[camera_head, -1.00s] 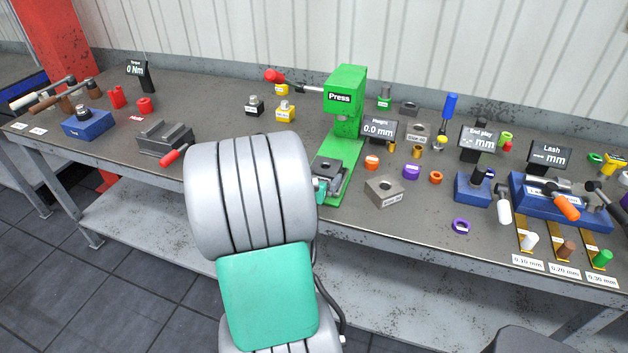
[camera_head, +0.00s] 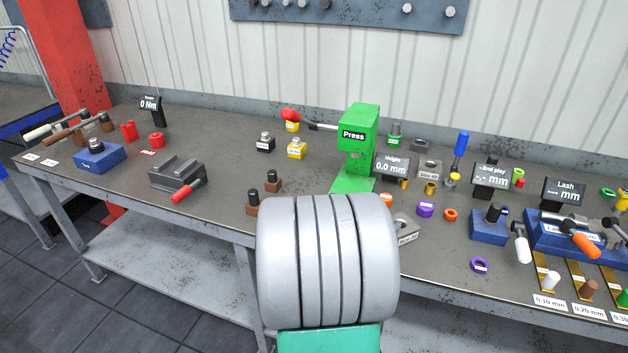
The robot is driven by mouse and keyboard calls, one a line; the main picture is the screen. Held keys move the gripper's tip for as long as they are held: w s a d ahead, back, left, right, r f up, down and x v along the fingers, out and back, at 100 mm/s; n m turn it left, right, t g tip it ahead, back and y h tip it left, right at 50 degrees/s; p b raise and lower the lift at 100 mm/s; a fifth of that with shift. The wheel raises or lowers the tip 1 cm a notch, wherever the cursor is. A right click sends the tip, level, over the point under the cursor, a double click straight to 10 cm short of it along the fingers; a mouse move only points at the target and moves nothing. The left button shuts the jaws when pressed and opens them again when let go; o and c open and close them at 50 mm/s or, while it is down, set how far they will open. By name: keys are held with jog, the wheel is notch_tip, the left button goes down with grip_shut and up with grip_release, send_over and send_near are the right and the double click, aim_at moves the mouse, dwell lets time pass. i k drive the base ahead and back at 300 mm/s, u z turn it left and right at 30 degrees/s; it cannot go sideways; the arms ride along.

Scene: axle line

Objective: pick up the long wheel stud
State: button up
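I cannot single out the long wheel stud, as the small labels are not legible. Small stud-like parts stand on the bench: a black block with a silver top (camera_head: 265,143), a yellow block with a silver top (camera_head: 297,149), and another yellow one (camera_head: 292,125) behind. Two brown blocks with dark upright pins, a rear one (camera_head: 273,184) and a front one (camera_head: 252,206), stand left of the press. My gripper is not visible; my grey arm link covers the front middle of the bench.
The green press (camera_head: 358,135) with its red-knobbed lever stands mid-bench. A grey vise (camera_head: 177,174) with a red handle is to the left. Displays, rings and blue fixtures (camera_head: 488,226) crowd the right. Bare bench lies between vise and yellow blocks. A pegged board (camera_head: 345,12) hangs above.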

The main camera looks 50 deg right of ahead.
aim_at(272, 178)
jog(key=z, duration=1.15)
